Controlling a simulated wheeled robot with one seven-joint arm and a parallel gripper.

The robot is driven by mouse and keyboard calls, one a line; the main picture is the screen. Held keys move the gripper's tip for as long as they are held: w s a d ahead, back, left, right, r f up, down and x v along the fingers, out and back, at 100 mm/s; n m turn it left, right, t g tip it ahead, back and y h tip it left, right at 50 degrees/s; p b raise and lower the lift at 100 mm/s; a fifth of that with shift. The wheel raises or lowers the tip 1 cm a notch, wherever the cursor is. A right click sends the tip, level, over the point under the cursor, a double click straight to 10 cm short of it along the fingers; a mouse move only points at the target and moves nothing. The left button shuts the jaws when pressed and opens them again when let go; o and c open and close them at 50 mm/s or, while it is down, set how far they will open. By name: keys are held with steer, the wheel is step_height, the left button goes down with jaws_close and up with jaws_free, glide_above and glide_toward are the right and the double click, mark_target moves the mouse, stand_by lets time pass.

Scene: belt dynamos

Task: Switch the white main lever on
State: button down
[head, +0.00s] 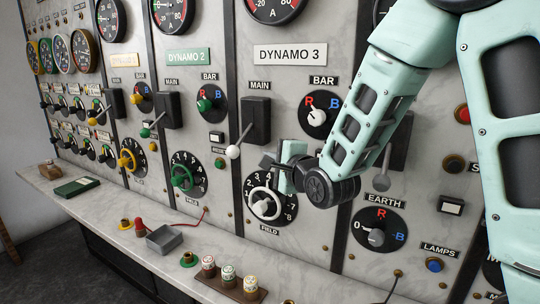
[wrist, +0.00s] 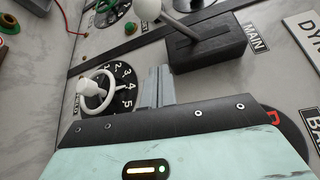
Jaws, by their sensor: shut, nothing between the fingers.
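The white main lever (head: 241,141) is on the DYNAMO 3 panel, under the MAIN label. Its dark block (head: 257,112) is fixed to the panel, and its arm slants down to a white ball knob (head: 233,152). In the wrist view the white knob (wrist: 147,9) is cut by the top edge, with the lever's grey shaft (wrist: 180,22) and block (wrist: 209,45) beside it. My gripper (head: 268,162) is shut and empty, to the right of and slightly below the knob, apart from it. Its fingers (wrist: 157,87) show between the lever block and the white field wheel.
The white FIELD handwheel (head: 264,203) lies just below my gripper. The white BAR knob (head: 317,118) is to the upper right. My arm covers part of the panel at right, where a grey lever (head: 383,181) partly shows. A ledge with small objects runs below.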

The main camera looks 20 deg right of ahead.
mark_target(241, 140)
steer(key=w+a+p, duration=0.4)
steer(key=w+p, duration=0.1)
steer(key=shift+w+a, duration=0.15)
steer(key=shift+w, duration=0.05)
steer(key=shift+r, duration=0.1)
stand_by(0.4)
